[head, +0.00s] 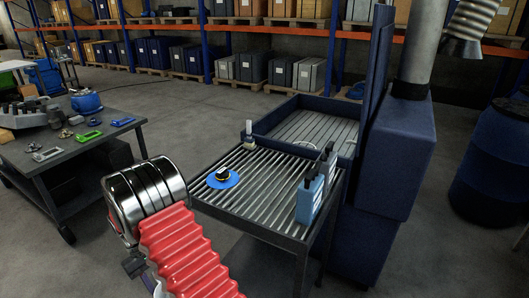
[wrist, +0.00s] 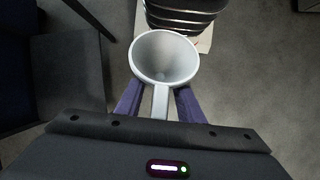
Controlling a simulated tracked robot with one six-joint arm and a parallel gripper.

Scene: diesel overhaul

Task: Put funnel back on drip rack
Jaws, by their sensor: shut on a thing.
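The funnel (wrist: 165,58) is pale grey, with its wide mouth facing the camera in the wrist view. My gripper (wrist: 160,98) has purple fingers closed on the funnel's narrow handle, one on each side. The funnel is not visible in the head view, and my fingers do not show there either. The drip rack (head: 262,183) is the slatted metal table in the middle of the head view.
A dark blue slatted basin (head: 310,129) adjoins the rack's far side, beside a tall blue cabinet (head: 395,150). A workbench (head: 75,150) with parts stands at left. A dark blue drum (head: 492,155) stands at right.

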